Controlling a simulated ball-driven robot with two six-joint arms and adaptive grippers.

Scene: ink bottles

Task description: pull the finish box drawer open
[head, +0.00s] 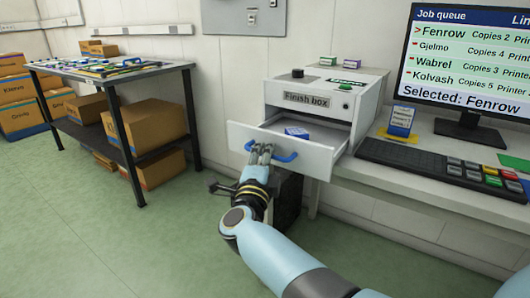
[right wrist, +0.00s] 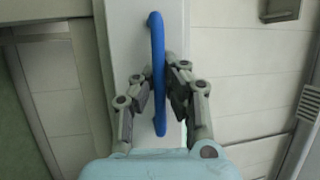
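The finish box (head: 309,100) is a white cabinet with a "Finish box" label, standing on the white desk. Its drawer (head: 312,160) is out toward me, and a small blue-and-white box (head: 297,132) lies inside. The blue bar handle (head: 287,157) is on the drawer front. My right gripper (head: 261,150) is at the left part of this handle. In the right wrist view the blue handle (right wrist: 157,70) runs between the two fingers (right wrist: 164,82), which are close around it. My left gripper is not in view.
A monitor (head: 466,65) with a job queue and a keyboard (head: 430,168) stand to the right on the desk. A small blue-and-white box (head: 401,121) stands near the monitor. A dark table (head: 110,72) with cartons is at the left. The green floor (head: 100,215) between is clear.

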